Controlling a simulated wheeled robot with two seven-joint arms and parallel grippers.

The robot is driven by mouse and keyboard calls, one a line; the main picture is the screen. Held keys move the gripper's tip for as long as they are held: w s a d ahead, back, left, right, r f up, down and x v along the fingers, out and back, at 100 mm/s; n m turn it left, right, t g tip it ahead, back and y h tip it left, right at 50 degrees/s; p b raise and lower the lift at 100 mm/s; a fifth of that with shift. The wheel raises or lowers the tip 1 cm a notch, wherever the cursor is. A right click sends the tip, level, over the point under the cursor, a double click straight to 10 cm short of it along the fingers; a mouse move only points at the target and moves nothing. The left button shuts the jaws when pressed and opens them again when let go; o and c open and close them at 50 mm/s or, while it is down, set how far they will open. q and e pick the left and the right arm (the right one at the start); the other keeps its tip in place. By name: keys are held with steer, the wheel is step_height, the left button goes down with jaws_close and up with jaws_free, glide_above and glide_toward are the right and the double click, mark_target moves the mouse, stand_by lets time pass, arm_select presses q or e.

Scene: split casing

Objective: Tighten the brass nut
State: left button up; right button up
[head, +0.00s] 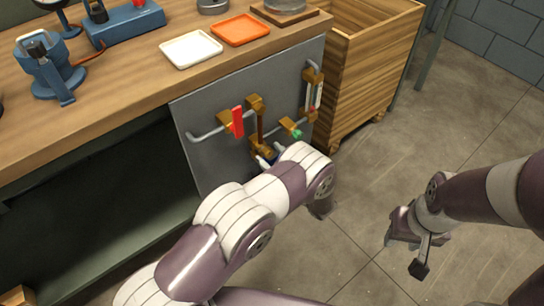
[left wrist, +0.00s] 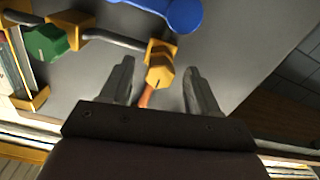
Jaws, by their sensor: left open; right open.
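The brass nut (left wrist: 160,70) is a faceted brass piece on a fitting where a grey pipe and a copper pipe meet. In the left wrist view it sits between the two fingers of my left gripper (left wrist: 158,68), with a gap on each side. The fitting (head: 262,147) shows low on the grey panel in the head view. My left gripper is open; my own forearm hides most of it in the head view. My right gripper (head: 408,254) is open and empty over the floor at the right, away from the panel.
The grey panel (head: 200,117) also carries a red lever (head: 238,122), a green handle (head: 291,127) and several brass fittings. A blue handle (left wrist: 175,12) lies close beyond the nut. A wooden crate (head: 370,65) stands right of the panel. White (head: 191,49) and orange (head: 240,30) trays sit on the bench.

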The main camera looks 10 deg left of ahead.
arm_select(q)
steer(key=c, duration=1)
steer(key=shift+c, duration=0.2)
